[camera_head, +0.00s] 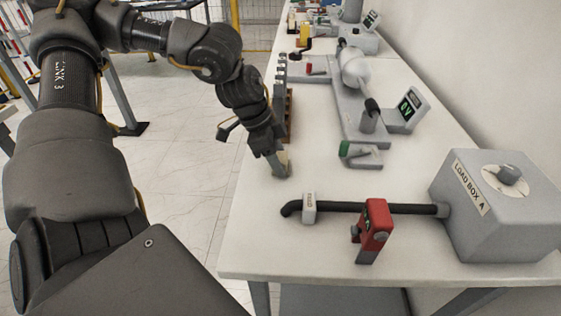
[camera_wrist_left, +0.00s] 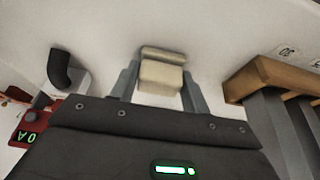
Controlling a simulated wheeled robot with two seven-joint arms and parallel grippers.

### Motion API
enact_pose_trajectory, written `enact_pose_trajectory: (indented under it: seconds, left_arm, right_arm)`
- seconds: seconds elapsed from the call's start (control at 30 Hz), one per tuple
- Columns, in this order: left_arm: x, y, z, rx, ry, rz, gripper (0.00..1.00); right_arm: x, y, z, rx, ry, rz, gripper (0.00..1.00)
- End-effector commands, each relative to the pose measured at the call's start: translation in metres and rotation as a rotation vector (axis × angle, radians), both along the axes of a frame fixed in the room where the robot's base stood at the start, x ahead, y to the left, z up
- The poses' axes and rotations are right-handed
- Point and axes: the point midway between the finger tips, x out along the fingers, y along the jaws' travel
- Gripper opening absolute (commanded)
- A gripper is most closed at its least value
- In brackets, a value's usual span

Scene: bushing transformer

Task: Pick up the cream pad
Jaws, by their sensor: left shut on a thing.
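The cream pad (camera_wrist_left: 162,77) is a small pale block between the two grey fingers of my left gripper (camera_wrist_left: 160,88) in the left wrist view. The gripper is shut on it. In the head view my left gripper (camera_head: 279,168) points down at the table's left edge, with a bit of the cream pad (camera_head: 284,157) showing at its fingers. I cannot tell whether the pad touches the table top. My right gripper is not in view.
The white table (camera_head: 255,235) carries a wooden rack (camera_head: 290,112) beside my left gripper. Nearer stand a black cable (camera_head: 335,207), a red clamp meter (camera_head: 374,225) and a grey load box (camera_head: 500,205). A display unit (camera_head: 407,109) stands farther back.

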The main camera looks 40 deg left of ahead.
Motion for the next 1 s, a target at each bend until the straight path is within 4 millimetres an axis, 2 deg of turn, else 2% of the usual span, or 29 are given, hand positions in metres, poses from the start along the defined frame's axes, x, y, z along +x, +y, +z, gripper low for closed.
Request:
enact_pose_trajectory:
  seconds: [0.23, 0.4, 0.67, 0.8, 1.0]
  left_arm:
    - [0.001, 0.0, 0.009, 0.0, -0.002, -0.001, 0.24]
    - [0.001, 0.0, 0.035, 0.001, -0.006, -0.001, 0.24]
    - [0.006, 0.051, 0.094, -0.001, -0.008, 0.005, 0.24]
    - [0.01, 0.086, 0.107, -0.001, -0.003, 0.006, 0.24]
    - [0.012, 0.121, 0.123, -0.001, -0.002, 0.004, 0.24]
  right_arm:
    - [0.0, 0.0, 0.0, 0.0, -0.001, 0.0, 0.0]
    - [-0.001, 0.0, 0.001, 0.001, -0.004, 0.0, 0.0]
    - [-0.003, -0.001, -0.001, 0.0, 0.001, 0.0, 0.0]
    - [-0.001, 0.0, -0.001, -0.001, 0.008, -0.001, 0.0]
    - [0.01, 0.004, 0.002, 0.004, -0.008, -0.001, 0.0]
